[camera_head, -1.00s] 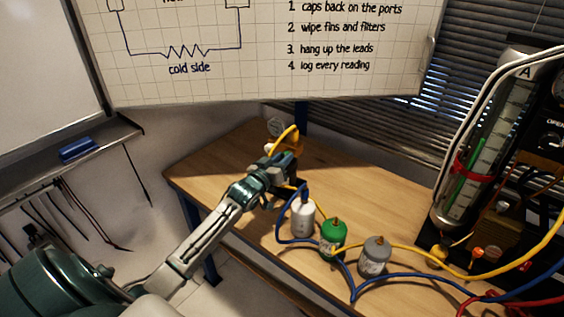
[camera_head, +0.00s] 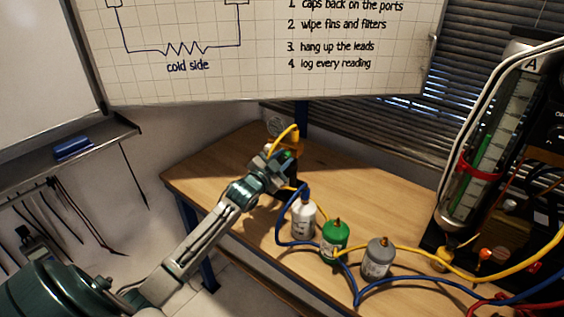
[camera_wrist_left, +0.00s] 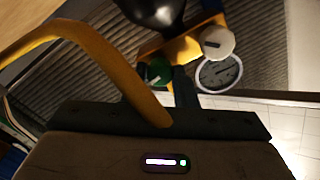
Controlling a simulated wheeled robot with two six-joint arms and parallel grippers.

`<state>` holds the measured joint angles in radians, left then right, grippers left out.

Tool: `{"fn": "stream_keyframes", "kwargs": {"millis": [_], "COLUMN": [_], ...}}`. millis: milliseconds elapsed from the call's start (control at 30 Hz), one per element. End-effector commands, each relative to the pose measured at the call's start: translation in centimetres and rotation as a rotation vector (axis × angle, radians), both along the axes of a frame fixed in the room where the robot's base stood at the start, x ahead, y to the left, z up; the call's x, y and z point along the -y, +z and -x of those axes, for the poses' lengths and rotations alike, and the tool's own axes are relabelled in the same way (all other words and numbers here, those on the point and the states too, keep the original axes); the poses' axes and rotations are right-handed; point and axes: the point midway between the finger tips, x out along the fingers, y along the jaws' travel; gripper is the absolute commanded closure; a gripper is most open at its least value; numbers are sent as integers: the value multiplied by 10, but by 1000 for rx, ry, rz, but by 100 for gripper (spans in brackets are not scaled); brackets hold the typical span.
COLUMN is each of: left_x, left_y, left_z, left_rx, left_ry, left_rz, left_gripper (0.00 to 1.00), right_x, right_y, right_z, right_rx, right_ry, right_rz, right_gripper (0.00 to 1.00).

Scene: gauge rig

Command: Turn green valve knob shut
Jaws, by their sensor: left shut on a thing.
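The green valve knob (camera_wrist_left: 157,71) shows between the dark fingertips of my left gripper (camera_wrist_left: 165,82) in the left wrist view. My left gripper (camera_head: 279,157) is shut on it, at the yellow valve body (camera_head: 292,137) at the back of the wooden table in the head view. There the knob is mostly hidden by the gripper, with only a small bit of green showing. A white knob (camera_wrist_left: 217,41) with a dark mark and a round dial gauge (camera_wrist_left: 219,74) sit just right of the green knob in the wrist view. My right gripper is not in view.
White (camera_head: 303,218), green (camera_head: 335,240) and grey (camera_head: 377,258) bottles stand near the table's (camera_head: 225,165) front edge, with blue and yellow hoses around them. A yellow hose (camera_wrist_left: 100,55) arches across the wrist view. An instrument panel (camera_head: 535,190) stands at right.

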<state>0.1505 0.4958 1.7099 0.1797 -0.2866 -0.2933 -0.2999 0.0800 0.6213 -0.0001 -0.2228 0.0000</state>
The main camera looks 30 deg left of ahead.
Motion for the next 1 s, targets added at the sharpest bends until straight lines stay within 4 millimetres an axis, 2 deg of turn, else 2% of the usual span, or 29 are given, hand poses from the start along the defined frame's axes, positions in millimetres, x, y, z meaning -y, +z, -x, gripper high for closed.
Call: {"fn": "stream_keyframes", "kwargs": {"millis": [400,933,967,1000], "left_x": [0,0,0,0], "left_y": [-2,-2,-2,-2], "left_z": [0,0,0,0], "left_rx": [-6,-7,-7,-7], "left_ry": [0,1,1,1], "left_rz": [-171,-190,-190,-190], "left_gripper": [98,98,69,61], "right_x": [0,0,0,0], "right_y": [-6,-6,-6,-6], "right_z": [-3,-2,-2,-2], "right_rx": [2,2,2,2], "right_ry": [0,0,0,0], "right_rz": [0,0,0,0], "right_gripper": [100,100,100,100]}}
